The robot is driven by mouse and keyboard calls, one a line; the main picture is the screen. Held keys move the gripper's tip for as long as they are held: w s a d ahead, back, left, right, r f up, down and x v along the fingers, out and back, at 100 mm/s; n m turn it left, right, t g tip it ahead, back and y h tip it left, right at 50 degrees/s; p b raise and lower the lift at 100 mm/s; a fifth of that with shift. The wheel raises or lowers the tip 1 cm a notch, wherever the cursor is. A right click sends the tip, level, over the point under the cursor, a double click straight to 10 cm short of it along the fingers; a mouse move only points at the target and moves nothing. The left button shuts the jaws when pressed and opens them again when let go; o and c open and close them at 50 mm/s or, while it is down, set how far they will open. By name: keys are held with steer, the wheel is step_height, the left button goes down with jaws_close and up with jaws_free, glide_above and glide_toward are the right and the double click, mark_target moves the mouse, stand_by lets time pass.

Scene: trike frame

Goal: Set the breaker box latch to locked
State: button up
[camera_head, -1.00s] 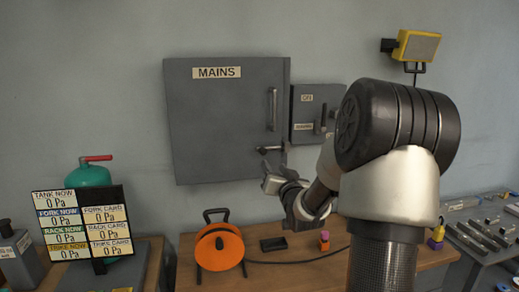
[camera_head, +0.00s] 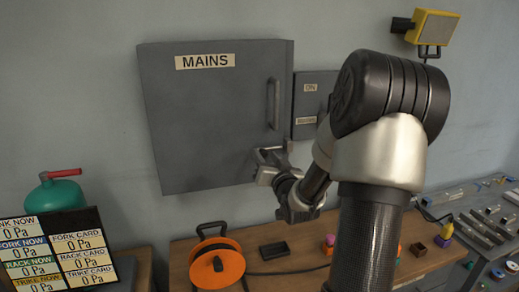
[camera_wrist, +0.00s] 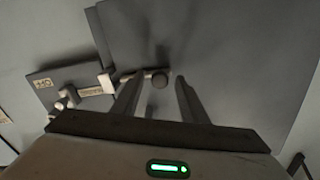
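The breaker box is a grey cabinet marked MAINS (camera_head: 210,120) on the wall, its door shut. It also fills much of the wrist view (camera_wrist: 230,50). A vertical bar handle (camera_head: 274,104) is on its right side. The latch is a small metal lever low at the door's right edge; it lies roughly horizontal in the head view and is mostly hidden by my gripper there. The wrist view shows the lever (camera_wrist: 140,75) with a round end. My gripper (camera_head: 262,160) is at the latch. Its fingers (camera_wrist: 157,85) are apart, with the lever's round end between or just beyond them; contact is unclear.
A smaller grey box with an ON label (camera_head: 307,104) is just right of the cabinet, partly behind my arm. Below, a workbench (camera_head: 300,278) holds an orange cable reel (camera_head: 217,265) and a black tray (camera_head: 274,250). A pressure board (camera_head: 60,252) stands at lower left.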

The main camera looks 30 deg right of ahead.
mark_target(272, 149)
steer(key=shift+w+d, duration=0.1)
steer(key=shift+w, duration=0.2)
steer(key=shift+s, duration=0.1)
jaws_close()
steer(key=shift+s+d+r+b, duration=0.1)
steer(key=shift+s+d+b, duration=0.15)
steer(key=shift+d, duration=0.65)
steer(key=shift+s+d+b, duration=0.15)
steer(key=shift+s+d, duration=0.05)
steer(key=shift+d, duration=0.65)
jaws_free()
steer(key=shift+d, duration=0.1)
